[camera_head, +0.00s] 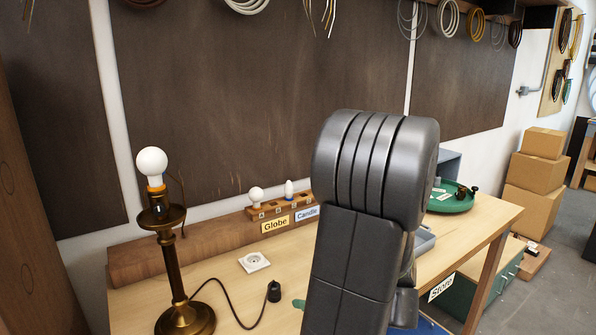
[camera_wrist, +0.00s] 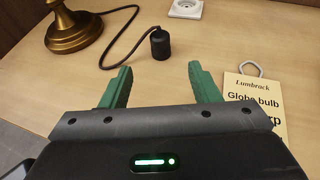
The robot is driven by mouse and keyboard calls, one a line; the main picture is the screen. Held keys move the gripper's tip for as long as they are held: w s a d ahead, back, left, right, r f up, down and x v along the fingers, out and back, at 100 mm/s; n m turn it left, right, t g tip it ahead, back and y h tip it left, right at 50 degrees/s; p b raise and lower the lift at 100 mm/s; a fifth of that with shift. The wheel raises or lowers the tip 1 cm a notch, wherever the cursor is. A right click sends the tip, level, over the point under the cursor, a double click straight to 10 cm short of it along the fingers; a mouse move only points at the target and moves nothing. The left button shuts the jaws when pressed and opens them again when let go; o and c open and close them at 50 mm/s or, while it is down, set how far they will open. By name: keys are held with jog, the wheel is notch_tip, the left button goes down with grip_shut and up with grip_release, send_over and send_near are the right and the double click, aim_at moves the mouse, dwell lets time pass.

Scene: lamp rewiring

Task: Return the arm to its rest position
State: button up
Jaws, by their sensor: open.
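My gripper (camera_wrist: 158,88) shows in the wrist view with its two green fingers spread apart and nothing between them. It is above the wooden workbench. In the head view my dark grey arm rises in front of the bench and hides most of the gripper and part of the bench top. A brass lamp (camera_head: 172,270) stands upright at the left of the bench with a white globe bulb (camera_head: 151,161) at its top. The lamp's base (camera_wrist: 73,31) shows at the upper left of the wrist view.
A black plug (camera_head: 274,291) on the lamp's cord lies near a white wall socket (camera_head: 254,262). A "Globe bulb" card (camera_wrist: 257,105) lies right of my fingers. A bulb rack (camera_head: 270,208) stands at the back. A green tray (camera_head: 452,203) is at the right. Cardboard boxes (camera_head: 535,175) stand beyond.

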aim_at(279, 290)
jog(key=x, duration=1.2)
jog(key=shift+a+f, duration=0.15)
jog(key=shift+f, duration=0.05)
jog(key=r+p, duration=0.1)
jog(key=p, duration=0.1)
jog(key=r+p, duration=0.1)
jog(key=r, duration=0.1)
jog(key=r+p, duration=0.2)
jog(key=shift+w+a+r+p, duration=0.15)
jog(key=shift+w+a+p, duration=0.15)
jog(key=shift+w, duration=0.05)
jog(key=shift+w+a+r, duration=0.1)
jog(key=shift+w+a, duration=0.05)
jog(key=shift+w, duration=0.15)
jog(key=shift+w+a+p, duration=0.15)
jog(key=shift+w+a, duration=0.2)
jog(key=shift+w, duration=0.3)
jog(key=shift+w+a+p, duration=0.15)
jog(key=shift+w+a, duration=0.15)
jog(key=shift+w, duration=0.35)
jog(key=shift+w+a+p, duration=0.15)
jog(key=shift+w+a, duration=0.2)
jog(key=shift+w, duration=0.3)
